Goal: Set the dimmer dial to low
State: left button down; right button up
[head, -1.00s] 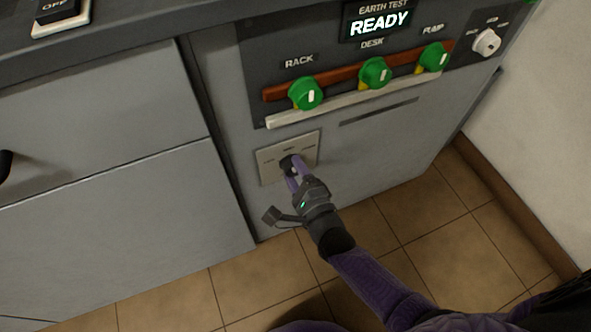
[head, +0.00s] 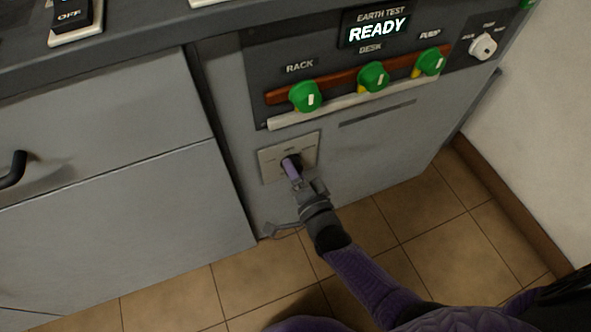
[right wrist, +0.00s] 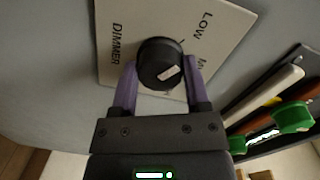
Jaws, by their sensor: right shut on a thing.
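The dimmer dial (right wrist: 152,54) is a small black knob with a white mark on its face. It sits on a pale plate (right wrist: 118,75) lettered DIMMER and LOW, with other lettering partly hidden. The plate also shows in the head view (head: 270,168), low on the grey cabinet front, with the knob mostly covered by my fingers. My right gripper (right wrist: 160,72) is shut on the dial, one purple finger on each side of it. Which setting the white mark points to I cannot tell. My left gripper is out of view.
Above the plate is a dark panel with three green knobs, labelled RACK (head: 305,97), DESK (head: 373,77) and a blurred third (head: 429,63). A READY display (head: 377,31) and a white knob (head: 482,46) are near them. A drawer handle (head: 13,169) juts out at left.

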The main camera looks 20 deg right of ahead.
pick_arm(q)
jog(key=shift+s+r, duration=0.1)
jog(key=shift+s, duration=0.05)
pick_arm(e)
jog(key=shift+n, duration=0.3)
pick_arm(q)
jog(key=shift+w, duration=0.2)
pick_arm(e)
jog(key=o, duration=1.3)
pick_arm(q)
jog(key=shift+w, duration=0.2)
pick_arm(e)
jog(key=shift+s, duration=0.1)
